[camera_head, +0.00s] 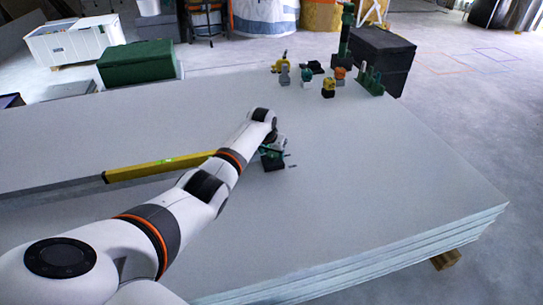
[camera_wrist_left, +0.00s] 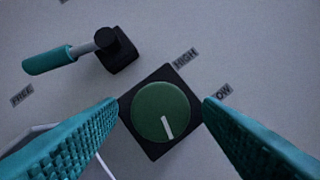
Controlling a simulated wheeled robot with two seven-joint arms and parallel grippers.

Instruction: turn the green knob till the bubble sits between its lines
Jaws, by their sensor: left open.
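The green knob (camera_wrist_left: 160,112) sits on a black square base (camera_wrist_left: 183,76) in the left wrist view, its white pointer line aimed down and slightly right. My left gripper (camera_wrist_left: 160,104) is open, its teal ribbed fingers on either side of the knob with the knob between them; I cannot tell whether they touch it. In the head view the left gripper (camera_head: 275,148) is over the panel, and the knob is not clearly visible. The yellow level (camera_head: 160,169) lies partly behind my arm. My right gripper is not in view.
A teal-handled lever (camera_wrist_left: 60,57) stands near the knob, with FREE, HIGH and LOW labels around. Several small knobs and fittings (camera_head: 328,87) stand at the far edge of the panel stack (camera_head: 400,180). The panel's right side is clear.

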